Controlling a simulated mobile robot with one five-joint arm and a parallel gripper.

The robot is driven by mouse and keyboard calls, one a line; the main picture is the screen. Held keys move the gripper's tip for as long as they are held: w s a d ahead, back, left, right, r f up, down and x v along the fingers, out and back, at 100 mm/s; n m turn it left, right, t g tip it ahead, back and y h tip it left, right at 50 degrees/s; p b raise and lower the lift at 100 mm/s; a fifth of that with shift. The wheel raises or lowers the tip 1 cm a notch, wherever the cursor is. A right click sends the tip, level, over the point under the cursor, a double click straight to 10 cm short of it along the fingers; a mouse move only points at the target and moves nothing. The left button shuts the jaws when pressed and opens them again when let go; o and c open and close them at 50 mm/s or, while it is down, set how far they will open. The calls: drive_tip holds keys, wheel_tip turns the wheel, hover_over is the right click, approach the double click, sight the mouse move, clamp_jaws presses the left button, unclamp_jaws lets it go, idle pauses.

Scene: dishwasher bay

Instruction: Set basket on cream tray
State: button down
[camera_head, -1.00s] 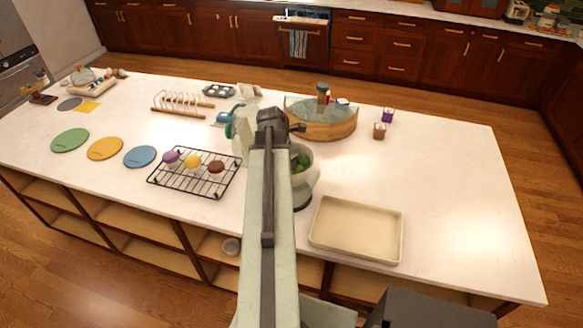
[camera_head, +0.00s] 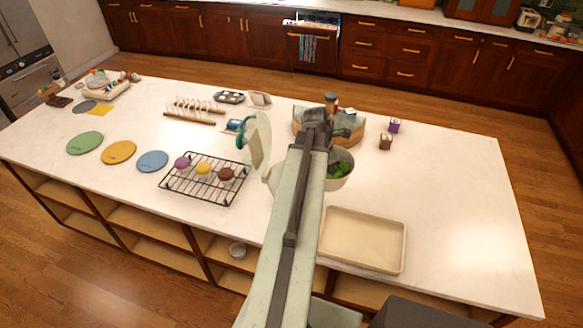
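The basket (camera_head: 350,134) is a round light-wood container with a grey-blue lining and a few items inside, at the far middle of the white counter. My arm covers part of it. The cream tray (camera_head: 385,266) is a shallow, rounded rectangle near the counter's front edge, right of my arm. It is empty where I can see it. The end of my arm with my gripper (camera_head: 318,120) appears in front of the basket in the picture. The fingertips are hidden, so I cannot tell whether they are open or touch the basket.
A bowl with green contents (camera_head: 341,170) stands close beside my arm, between basket and tray. The counter's right side is clear.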

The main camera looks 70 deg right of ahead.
drive_tip(key=s+a+f+m+b, duration=0.2)
drive_tip(key=s+a+f, duration=0.1)
drive_tip(key=s, duration=0.7)
drive_tip(key=s+a+f+m+y+b, duration=0.1)
drive_tip(key=s+a+f+m+b, duration=0.2)
drive_tip(key=s, duration=0.7)
drive_tip(key=s+a+f+m+y+b, duration=0.1)
drive_tip(key=s+a+f+m+b, duration=0.2)
drive_tip(key=s, duration=0.7)
drive_tip(key=shift+s+a+f+g, duration=0.15)
drive_tip(key=shift+s+g, duration=0.25)
drive_tip(key=s+a+m, duration=0.1)
drive_tip(key=a, duration=0.1)
drive_tip(key=s+a+m+y+b, duration=0.1)
drive_tip(key=s, duration=0.1)
drive_tip(key=s+a+f+m, duration=0.1)
drive_tip(key=a+m, duration=0.1)
drive_tip(key=shift+s+a+b, duration=0.2)
drive_tip(key=shift+a+b, duration=0.1)
drive_tip(key=shift+w+a+m+y, duration=0.2)
drive_tip(key=shift+a+m+y, duration=0.15)
drive_tip(key=shift+m, duration=0.35)
drive_tip(key=shift+s, duration=0.25)
drive_tip(key=shift+s+a, duration=0.15)
drive_tip(key=shift+s, duration=0.05)
drive_tip(key=shift+s+a, duration=0.1)
drive_tip(key=shift+s, duration=0.05)
